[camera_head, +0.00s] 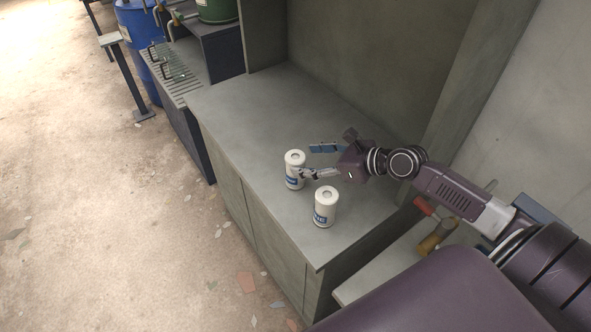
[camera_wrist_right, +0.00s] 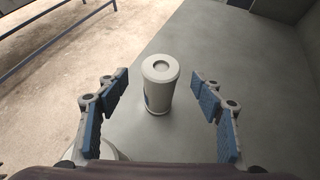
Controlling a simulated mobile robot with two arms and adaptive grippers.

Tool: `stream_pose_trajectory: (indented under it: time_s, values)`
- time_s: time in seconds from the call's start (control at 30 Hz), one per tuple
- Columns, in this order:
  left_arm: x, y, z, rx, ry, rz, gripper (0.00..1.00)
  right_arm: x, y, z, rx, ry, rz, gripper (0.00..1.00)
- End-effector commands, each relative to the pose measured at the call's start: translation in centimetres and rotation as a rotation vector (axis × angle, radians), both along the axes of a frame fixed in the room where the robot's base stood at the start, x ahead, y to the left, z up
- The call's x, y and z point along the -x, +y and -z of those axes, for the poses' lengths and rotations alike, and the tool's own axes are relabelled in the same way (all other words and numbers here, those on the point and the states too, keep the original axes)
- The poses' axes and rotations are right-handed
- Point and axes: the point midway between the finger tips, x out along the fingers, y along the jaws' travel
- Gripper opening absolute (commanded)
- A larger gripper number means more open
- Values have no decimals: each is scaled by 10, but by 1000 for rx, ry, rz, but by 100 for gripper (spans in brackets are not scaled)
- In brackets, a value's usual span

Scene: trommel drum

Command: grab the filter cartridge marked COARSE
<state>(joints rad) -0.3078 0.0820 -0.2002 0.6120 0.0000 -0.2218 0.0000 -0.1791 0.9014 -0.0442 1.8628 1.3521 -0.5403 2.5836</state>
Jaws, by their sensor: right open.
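Two white cylindrical filter cartridges with blue labels stand upright on the grey bench. The farther cartridge (camera_head: 295,169) is at the bench's left edge; its label is too small to read. The nearer cartridge (camera_head: 325,206) has a label that seems to end in "NE", but I cannot be sure. My right gripper (camera_head: 311,160) is open beside the farther cartridge, with its fingers pointing towards it. In the right wrist view, one cartridge (camera_wrist_right: 160,86) stands ahead between the spread fingers of the gripper (camera_wrist_right: 160,92), apparently untouched. My left gripper is not in view.
The bench top (camera_head: 262,108) is clear beyond the cartridges, with a wall panel (camera_head: 375,60) behind it. A lower shelf at the right holds a yellow-brown object (camera_head: 436,237). A blue barrel (camera_head: 140,40) stands at the far left.

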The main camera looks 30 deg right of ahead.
Motion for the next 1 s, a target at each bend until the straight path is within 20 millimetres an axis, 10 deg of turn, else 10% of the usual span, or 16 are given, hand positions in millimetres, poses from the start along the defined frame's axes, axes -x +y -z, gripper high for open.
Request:
stream_pose_trajectory:
  time_s: [0.77, 1.0]
  values:
    - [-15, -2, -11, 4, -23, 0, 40, -40, 22, 28, 1, 1, -1, 61]
    - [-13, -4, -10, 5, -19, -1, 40, -40, 22, 28, 1, 1, -1, 37]
